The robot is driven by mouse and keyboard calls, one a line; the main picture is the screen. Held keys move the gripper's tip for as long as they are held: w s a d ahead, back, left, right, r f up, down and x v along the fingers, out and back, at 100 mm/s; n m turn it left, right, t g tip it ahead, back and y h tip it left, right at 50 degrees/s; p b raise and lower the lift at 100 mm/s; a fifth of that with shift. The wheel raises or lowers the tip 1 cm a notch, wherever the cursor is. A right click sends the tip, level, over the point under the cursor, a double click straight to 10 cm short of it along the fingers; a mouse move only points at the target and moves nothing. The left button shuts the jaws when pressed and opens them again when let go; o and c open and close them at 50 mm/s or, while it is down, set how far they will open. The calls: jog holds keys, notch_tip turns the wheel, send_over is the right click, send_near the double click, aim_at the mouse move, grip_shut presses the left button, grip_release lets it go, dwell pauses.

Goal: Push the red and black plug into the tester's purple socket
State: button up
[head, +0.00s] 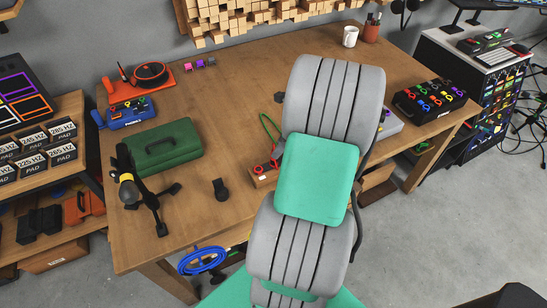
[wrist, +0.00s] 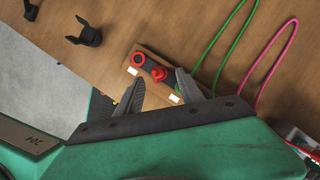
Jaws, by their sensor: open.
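A red and black plug (wrist: 160,73) appears to sit on a small wooden block (wrist: 148,66), next to a red ring (wrist: 137,58). The block also shows in the head view (head: 262,179), partly behind my arm. My gripper (wrist: 158,78) is open, its two fingers apart and pointing at the block, with the plug showing between and beyond the fingertips. I cannot tell whether they touch the plug. A grey box with a purple part (head: 388,121), possibly the tester, is partly hidden right of my arm; its purple socket cannot be made out.
A green wire (wrist: 222,50) and a pink wire (wrist: 270,58) loop beside the block. A black clip (wrist: 86,35) lies to its left. A green case (head: 167,147), a black stand (head: 150,195) and a black tray of coloured clips (head: 430,99) are on the table.

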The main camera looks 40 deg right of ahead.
jog(key=shift+x, duration=2.8)
jog(key=shift+a, duration=0.2)
jog(key=shift+c, duration=0.6)
jog(key=shift+r, duration=0.1)
grip_shut()
